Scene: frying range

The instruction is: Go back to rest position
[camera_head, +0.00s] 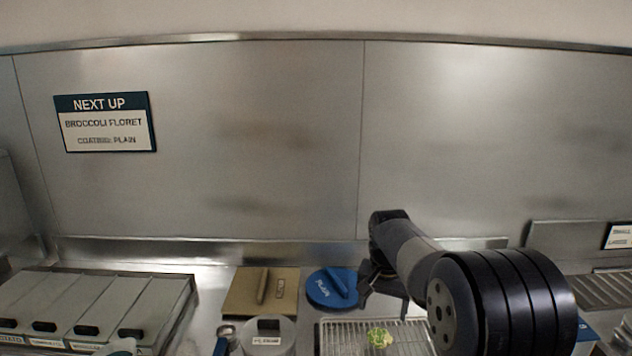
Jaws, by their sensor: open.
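My gripper (384,306) is open and points down at the lower middle right of the head view. It is just above the far side of a wire rack (343,338). A green broccoli floret (379,338) lies on the rack, below and apart from the fingers. Nothing shows between the fingers. A round blue lid (332,287) marked "PLAIN" lies just left of the gripper. I cannot tell whether a finger touches it. My arm hides part of the rack's right side.
Lidded bins (90,305) stand at the left. A tan lid (261,291) with a handle and a round pale container (269,338) are left of the rack. A steel wall with a "NEXT UP" sign (105,122) closes the back. A grated unit (600,290) is at right.

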